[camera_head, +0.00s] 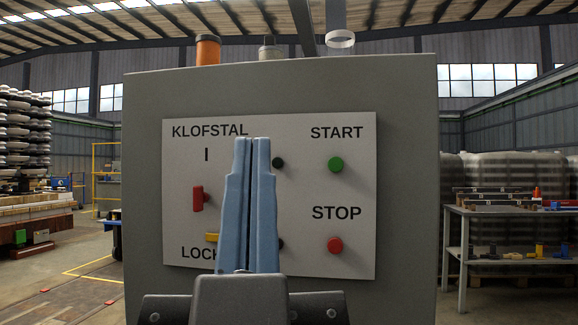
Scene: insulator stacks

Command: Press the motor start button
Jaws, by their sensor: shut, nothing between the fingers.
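A grey control box (408,180) fills the middle of the head view, with a white panel (300,140) on its front. The green round button (335,165) sits under the word START at the panel's upper right. A red round button (335,245) sits below it, under the word STOP. My gripper (252,142) points upward in front of the panel, its blue-grey fingers together and empty. In the picture its tips are left of the green button and slightly higher. How far the tips are from the panel cannot be told.
A red switch (198,199) and yellow lever (212,237) are on the panel's left. Two dark knobs are beside my fingers, one (278,163) above the other, partly hidden. An orange lamp (208,50) tops the box. A workbench (455,212) stands right; insulator stacks (24,130) stand left.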

